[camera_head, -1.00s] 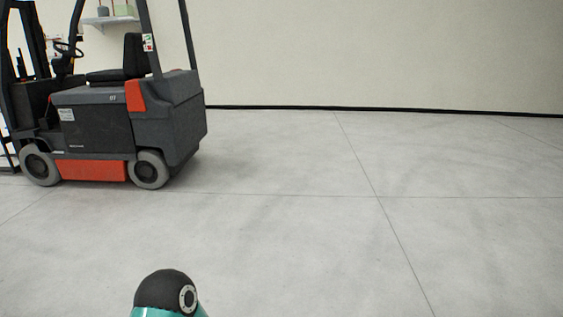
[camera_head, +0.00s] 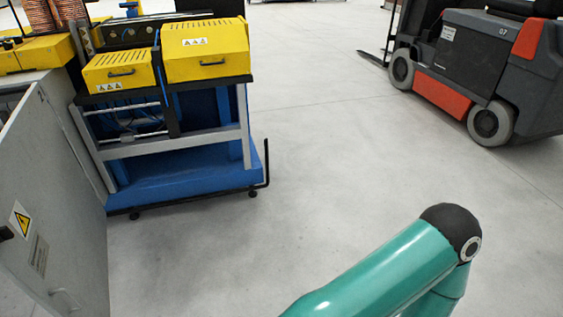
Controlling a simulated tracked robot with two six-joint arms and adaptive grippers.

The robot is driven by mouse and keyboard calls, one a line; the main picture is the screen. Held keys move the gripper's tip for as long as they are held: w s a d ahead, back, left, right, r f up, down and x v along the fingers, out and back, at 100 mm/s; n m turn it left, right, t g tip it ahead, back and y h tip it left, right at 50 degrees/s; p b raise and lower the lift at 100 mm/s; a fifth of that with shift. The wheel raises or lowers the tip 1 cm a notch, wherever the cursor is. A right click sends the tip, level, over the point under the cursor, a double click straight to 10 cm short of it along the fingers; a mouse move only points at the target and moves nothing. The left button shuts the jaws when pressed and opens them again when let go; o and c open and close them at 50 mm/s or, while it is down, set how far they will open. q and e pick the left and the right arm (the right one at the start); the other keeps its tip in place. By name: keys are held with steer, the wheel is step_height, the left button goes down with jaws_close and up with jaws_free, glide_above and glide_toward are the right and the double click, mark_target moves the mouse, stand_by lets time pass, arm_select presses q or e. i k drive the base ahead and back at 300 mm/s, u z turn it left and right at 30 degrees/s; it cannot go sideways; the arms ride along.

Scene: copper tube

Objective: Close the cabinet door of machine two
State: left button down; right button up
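A grey cabinet door (camera_head: 55,200) stands open at the left edge of the head view. A teal arm link of mine with a black joint is at the lower right, apart from the door. Neither of my grippers is in view.
A blue machine (camera_head: 190,188) with yellow covers (camera_head: 206,50) stands beyond the door, with a black rail at its right. A grey and orange forklift (camera_head: 480,65) is at the upper right. The concrete floor (camera_head: 330,150) between them is clear.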

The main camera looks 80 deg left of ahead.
mark_target(57, 255)
steer(key=z, duration=1.6)
steer(key=i, duration=0.1)
steer(key=u, duration=2.5)
steer(key=i, duration=0.2)
steer(key=u, duration=1.8)
steer(key=i, duration=0.2)
steer(key=u, duration=1.6)
steer(key=k, duration=0.4)
steer(key=u, duration=0.5)
steer(key=i, duration=1.5)
steer(key=z, duration=0.5)
